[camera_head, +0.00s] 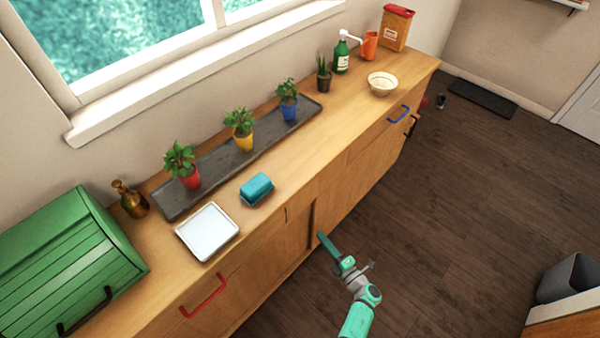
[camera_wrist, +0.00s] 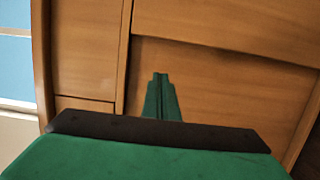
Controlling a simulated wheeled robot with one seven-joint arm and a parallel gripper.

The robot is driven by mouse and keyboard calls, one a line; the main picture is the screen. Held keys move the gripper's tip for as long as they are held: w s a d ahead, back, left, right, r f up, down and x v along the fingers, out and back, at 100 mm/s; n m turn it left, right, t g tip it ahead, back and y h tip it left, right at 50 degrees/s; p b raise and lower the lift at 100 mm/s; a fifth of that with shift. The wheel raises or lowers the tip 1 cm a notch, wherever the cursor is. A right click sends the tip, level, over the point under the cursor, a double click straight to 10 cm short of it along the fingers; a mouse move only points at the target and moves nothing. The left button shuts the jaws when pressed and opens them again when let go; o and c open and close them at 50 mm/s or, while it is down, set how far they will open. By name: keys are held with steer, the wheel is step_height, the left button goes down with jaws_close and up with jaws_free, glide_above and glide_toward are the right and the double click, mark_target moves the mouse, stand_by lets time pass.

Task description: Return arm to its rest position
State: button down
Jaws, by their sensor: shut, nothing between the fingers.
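My gripper (camera_head: 326,243) is in front of the wooden cabinet, below the countertop edge, in the head view. My arm reaches up to it from the bottom of that view. In the wrist view the gripper's green fingers (camera_wrist: 161,98) are together, with nothing between them. Behind them is the wooden cabinet front (camera_wrist: 215,80). I cannot tell whether the fingertips touch it.
The wooden counter (camera_head: 335,128) holds a green bread box (camera_head: 70,260), a white tray (camera_head: 208,231), a teal butter dish (camera_head: 257,188), potted plants on a dark tray (camera_head: 215,172) and a bowl (camera_head: 382,83). Red (camera_head: 203,296) and blue handles (camera_head: 398,114) stick out.

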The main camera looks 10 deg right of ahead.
steer(key=s+a+r+m+t+h, duration=0.1)
steer(key=s+a+r+m+h, duration=0.15)
steer(key=a, duration=0.35)
steer(key=s+a+r+m+t+h, duration=0.1)
steer(key=s+a+r+m, duration=0.1)
steer(key=a+r+m, duration=0.3)
steer(key=s+a+r+m+t+h, duration=0.1)
steer(key=s+a+m+h, duration=0.15)
steer(key=a, duration=0.45)
steer(key=s+r+m+g, duration=0.2)
steer(key=s+r+m, duration=0.4)
steer(key=s+r, duration=0.4)
steer(key=s+a+r+m+g, duration=0.1)
steer(key=s+r+m+g, duration=0.1)
steer(key=s+r+m, duration=0.4)
steer(key=s+r, duration=0.4)
steer(key=s, duration=0.6)
steer(key=shift+s+a+r, duration=0.2)
steer(key=shift+s, duration=0.15)
